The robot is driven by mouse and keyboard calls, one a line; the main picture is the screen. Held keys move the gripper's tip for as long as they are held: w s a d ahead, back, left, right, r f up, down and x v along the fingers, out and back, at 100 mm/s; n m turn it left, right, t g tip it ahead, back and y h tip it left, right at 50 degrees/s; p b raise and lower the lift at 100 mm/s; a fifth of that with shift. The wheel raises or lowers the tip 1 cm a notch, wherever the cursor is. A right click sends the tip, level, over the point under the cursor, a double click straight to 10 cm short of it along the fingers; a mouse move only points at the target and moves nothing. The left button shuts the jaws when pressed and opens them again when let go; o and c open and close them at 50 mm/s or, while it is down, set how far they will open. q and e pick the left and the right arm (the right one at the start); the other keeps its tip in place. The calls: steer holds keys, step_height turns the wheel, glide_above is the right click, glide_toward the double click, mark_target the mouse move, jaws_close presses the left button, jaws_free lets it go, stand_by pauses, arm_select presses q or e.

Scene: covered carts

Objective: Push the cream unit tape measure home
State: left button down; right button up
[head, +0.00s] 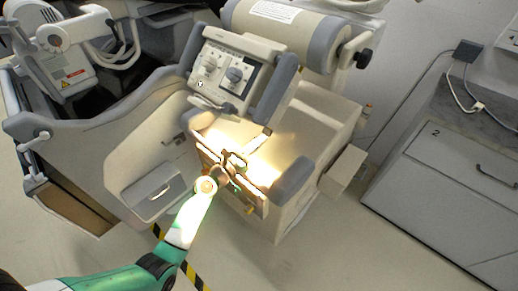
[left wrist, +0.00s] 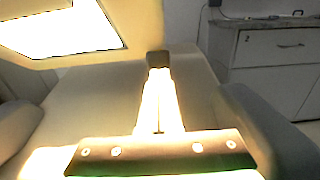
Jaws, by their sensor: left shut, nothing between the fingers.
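The cream unit (head: 335,112) stands at the centre of the head view, with a knobbed control panel (head: 233,74) above a brightly lit top. I cannot make out a tape measure in either view. My left gripper (head: 266,132) reaches over the lit top, below the panel, with its fingers pointing up and to the right. In the left wrist view its fingers (left wrist: 157,62) are together and empty, over a pale surface. Glare washes out the area around them, and I cannot tell whether they touch anything. My right gripper is in neither view.
Grey padded bars (head: 293,180) flank the lit top. A large cream roller (head: 285,32) lies behind the panel. A grey drawer cabinet (head: 455,190) stands at the right, and a cream housing with a small drawer (head: 157,192) at the left. Floor shows at lower right.

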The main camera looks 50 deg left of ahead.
arm_select(q)
steer(key=f+v, duration=0.3)
steer(key=v, duration=0.9)
steer(key=shift+s, duration=0.4)
steer(key=shift+d, duration=0.1)
